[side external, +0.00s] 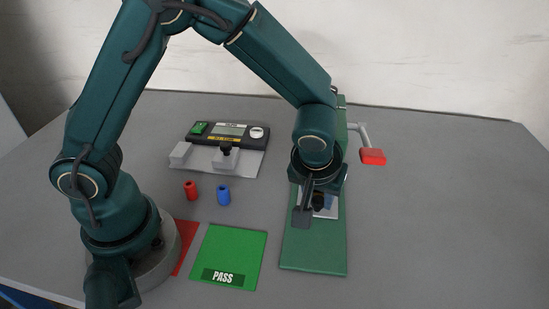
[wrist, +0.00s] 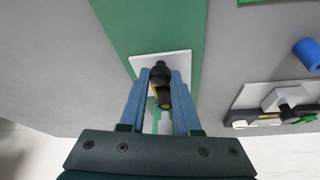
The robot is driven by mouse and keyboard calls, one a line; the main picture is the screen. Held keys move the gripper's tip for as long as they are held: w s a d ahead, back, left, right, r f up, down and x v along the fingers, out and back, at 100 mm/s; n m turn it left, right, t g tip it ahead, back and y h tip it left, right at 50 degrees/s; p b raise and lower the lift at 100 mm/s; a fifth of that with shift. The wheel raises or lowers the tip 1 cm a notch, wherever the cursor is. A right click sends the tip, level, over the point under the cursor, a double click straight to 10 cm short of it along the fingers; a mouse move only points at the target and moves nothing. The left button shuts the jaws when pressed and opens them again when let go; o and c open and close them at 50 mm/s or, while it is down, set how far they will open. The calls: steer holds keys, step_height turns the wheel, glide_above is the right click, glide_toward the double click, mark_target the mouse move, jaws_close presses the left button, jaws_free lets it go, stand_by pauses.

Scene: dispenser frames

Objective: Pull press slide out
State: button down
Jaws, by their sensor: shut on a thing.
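The press slide (wrist: 180,60) is a pale plate on the long green press base (wrist: 125,20), with a black knob (wrist: 160,74) standing on it. In the side view, the slide (side external: 331,212) shows only in part behind my gripper (side external: 317,205). My gripper (wrist: 161,82) has its two blue-grey fingers on either side of the knob and is shut on it. The press base (side external: 313,250) runs toward the front of the table. The press lever with its red handle (side external: 373,157) sticks out to the right at the back.
A gauge with a display (side external: 229,130) stands at the back left. A red cylinder (side external: 191,190) and a blue cylinder (side external: 223,195) stand in front of it. A green PASS pad (side external: 232,250) and a partly hidden red pad (side external: 186,245) lie nearer. The table's right side is clear.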

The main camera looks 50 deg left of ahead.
stand_by(0.4)
steer(key=s+d, duration=0.7)
steer(key=shift+s+d, duration=0.2)
steer(key=shift+d, duration=0.05)
steer(key=c, duration=0.6)
jaws_free()
steer(key=shift+r, duration=0.1)
steer(key=shift+v, duration=2.5)
